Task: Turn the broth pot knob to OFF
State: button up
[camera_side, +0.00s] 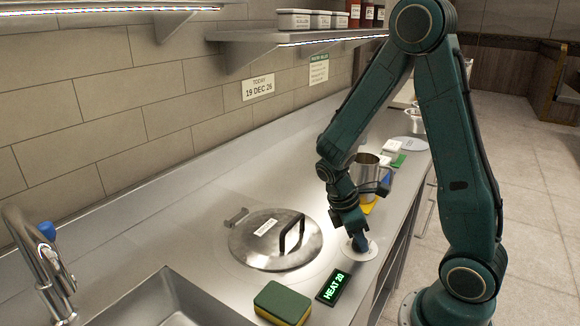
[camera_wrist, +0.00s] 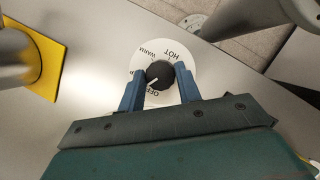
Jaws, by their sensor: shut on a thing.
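The broth pot knob (camera_wrist: 160,74) is black and round with a white pointer line. It sits on a white dial (camera_wrist: 186,52) printed WARM, HOT and OFF; another label at the left is mostly hidden by a finger. The pointer aims down-left in the wrist view, a little left of the OFF print. My gripper (camera_wrist: 160,84) has its two blue fingers shut on the knob, one on each side. In the side view my gripper (camera_side: 359,241) points down onto the dial (camera_side: 368,252), hiding the knob. A black display (camera_side: 334,287) reads HEAT 20 in green.
The lidded pot (camera_side: 265,240) with a black handle is sunk in the steel counter, left of the dial. A green-yellow sponge (camera_side: 282,303) lies near the sink (camera_side: 165,305).

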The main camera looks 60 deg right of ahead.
jog(key=n+t, duration=0.1)
jog(key=n, duration=0.2)
jog(key=n+t+h, duration=0.1)
jog(key=n, duration=0.1)
jog(key=shift+a+n, duration=0.1)
jog(key=shift+n, duration=0.3)
jog(key=o, duration=1)
jog(key=shift+c, duration=0.2)
jog(key=shift+r, duration=0.1)
jog(key=v, duration=1.3)
jog(key=shift+a+r, duration=0.15)
jog(key=shift+a, duration=0.2)
